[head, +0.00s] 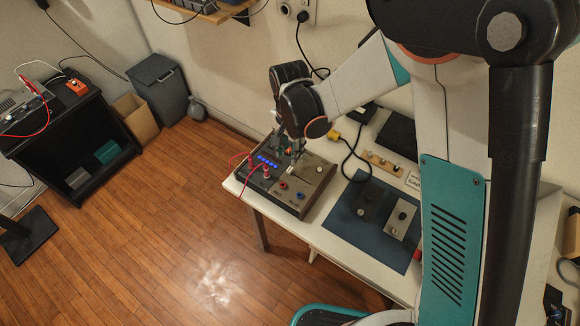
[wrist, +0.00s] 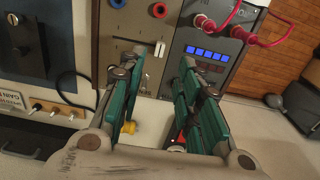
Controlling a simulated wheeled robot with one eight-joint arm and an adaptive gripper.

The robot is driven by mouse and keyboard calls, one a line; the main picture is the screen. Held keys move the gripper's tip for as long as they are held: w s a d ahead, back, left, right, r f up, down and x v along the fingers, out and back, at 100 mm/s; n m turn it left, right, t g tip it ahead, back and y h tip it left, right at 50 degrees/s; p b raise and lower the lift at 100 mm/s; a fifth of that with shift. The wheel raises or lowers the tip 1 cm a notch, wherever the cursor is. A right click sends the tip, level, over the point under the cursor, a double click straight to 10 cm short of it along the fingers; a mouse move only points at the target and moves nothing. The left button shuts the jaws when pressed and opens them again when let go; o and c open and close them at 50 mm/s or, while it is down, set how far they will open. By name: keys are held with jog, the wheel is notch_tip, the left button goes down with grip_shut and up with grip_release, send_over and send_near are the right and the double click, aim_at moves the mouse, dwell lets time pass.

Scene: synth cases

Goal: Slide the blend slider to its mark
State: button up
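The grey-brown panel device (head: 312,194) sits on the left end of the white bench; its face also shows in the wrist view (wrist: 131,48). A small white slider cap (wrist: 160,50) stands on that face, left of the blue display. It shows as a pale spot in the head view (head: 291,170), below the gripper. My gripper (wrist: 162,70) has its teal fingers spread, with a clear gap between them. The cap appears in line with this gap, beyond the tips; I see no contact. In the head view my gripper (head: 290,150) is over the device. The slider's mark cannot be made out.
Red cables (wrist: 237,28) plug into the device beside the blue lights (wrist: 208,53). Red (wrist: 159,10) and blue (wrist: 117,3) sockets and a silver toggle lie near the slider. A blue mat (head: 345,222) with two small units lies to the right.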

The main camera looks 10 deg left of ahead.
aim_at(290, 169)
notch_tip(290, 169, down, 8)
jog(key=shift+f+b, duration=0.2)
jog(key=shift+b, duration=0.85)
grip_shut()
